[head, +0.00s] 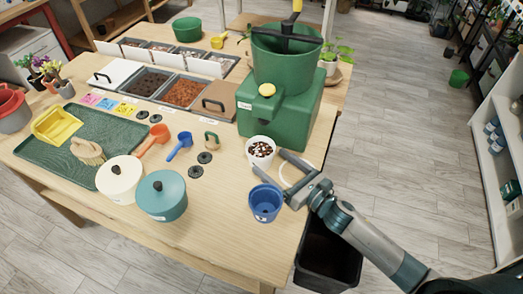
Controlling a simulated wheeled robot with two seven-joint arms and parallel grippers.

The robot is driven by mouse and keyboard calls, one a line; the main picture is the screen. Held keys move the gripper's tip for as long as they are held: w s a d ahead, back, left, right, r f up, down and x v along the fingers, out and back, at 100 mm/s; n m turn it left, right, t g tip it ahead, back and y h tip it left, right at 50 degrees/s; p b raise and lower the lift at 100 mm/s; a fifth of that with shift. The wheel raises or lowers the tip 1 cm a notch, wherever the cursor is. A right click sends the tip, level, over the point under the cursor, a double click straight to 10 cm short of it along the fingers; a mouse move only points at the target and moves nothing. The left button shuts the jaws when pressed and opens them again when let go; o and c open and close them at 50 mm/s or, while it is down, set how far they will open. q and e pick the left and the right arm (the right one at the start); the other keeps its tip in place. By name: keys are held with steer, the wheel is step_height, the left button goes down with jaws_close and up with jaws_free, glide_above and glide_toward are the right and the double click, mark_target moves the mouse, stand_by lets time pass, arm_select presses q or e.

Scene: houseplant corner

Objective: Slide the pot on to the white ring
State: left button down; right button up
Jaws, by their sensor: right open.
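A blue pot (265,205) stands upright on the wooden table near its right front edge. A white pot (261,160) filled with dark and pale pieces stands a little farther back. A thin white ring (281,176) lies on the table to the right of the pots, partly hidden by my right gripper. My right gripper (269,160) reaches in from the right, open, with its fingers spread over the ring and pointing left. One finger passes just behind the blue pot; I cannot tell whether it touches either pot. My left gripper is not in view.
A green machine (285,110) stands behind the white pot. A teal lidded pot (162,197), a blue scoop (180,146) and several dark discs lie to the left. A black bin (328,258) stands beside the table's right edge. Some tabletop in front is bare.

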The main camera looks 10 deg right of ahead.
mark_target(261, 154)
steer(key=p+x, duration=0.1)
steer(key=x, duration=0.4)
steer(key=shift+w+a, duration=0.2)
steer(key=shift+w, duration=0.15)
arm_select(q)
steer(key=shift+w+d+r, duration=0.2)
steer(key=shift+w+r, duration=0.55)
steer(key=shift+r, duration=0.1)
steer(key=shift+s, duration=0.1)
arm_select(e)
steer(key=c, duration=1.1)
